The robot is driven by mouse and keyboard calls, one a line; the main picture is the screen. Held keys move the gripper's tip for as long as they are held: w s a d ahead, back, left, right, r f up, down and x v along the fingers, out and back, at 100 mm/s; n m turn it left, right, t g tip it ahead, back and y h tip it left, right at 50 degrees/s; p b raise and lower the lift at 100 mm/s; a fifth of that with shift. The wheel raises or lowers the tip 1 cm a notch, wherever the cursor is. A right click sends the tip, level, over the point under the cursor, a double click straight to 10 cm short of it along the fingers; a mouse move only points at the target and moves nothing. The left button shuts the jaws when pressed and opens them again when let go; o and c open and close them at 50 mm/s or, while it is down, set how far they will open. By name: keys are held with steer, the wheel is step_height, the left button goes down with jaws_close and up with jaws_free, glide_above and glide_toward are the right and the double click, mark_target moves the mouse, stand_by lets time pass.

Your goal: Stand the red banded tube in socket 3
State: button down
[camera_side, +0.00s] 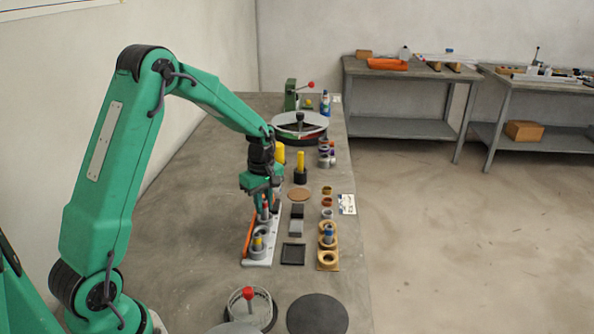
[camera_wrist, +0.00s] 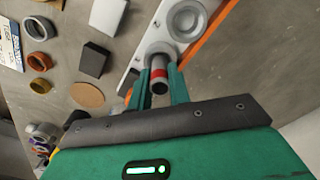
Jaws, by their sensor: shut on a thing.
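My gripper (camera_wrist: 158,84) is shut on the red banded tube (camera_wrist: 158,73), a grey tube with a red band near its close end. The tube's far end points at a grey ring socket of the white rack (camera_wrist: 132,77); I cannot tell if it is inside or just above. Another socket (camera_wrist: 187,18) of the rack shows further up in the wrist view. In the side view my gripper (camera_side: 264,197) is low over the far part of the rack (camera_side: 257,263). No socket numbers are readable.
An orange strip (camera_side: 249,236) runs along the rack's left. To its right are a black tray (camera_side: 293,262), a grey block (camera_side: 295,228), a brown disc (camera_side: 299,195) and a tan two-hole holder (camera_side: 328,267) with a blue tube. A red-knobbed dish (camera_side: 249,294) stands in front.

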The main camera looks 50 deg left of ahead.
steer(key=shift+f, duration=0.8)
steer(key=c, duration=1.2)
jaws_free()
steer(key=shift+c, duration=0.2)
steer(key=shift+o, duration=0.9)
steer(key=shift+r, duration=0.2)
steer(key=shift+r, duration=0.5)
steer(key=shift+r, duration=0.15)
steer(key=shift+r, duration=3.45)
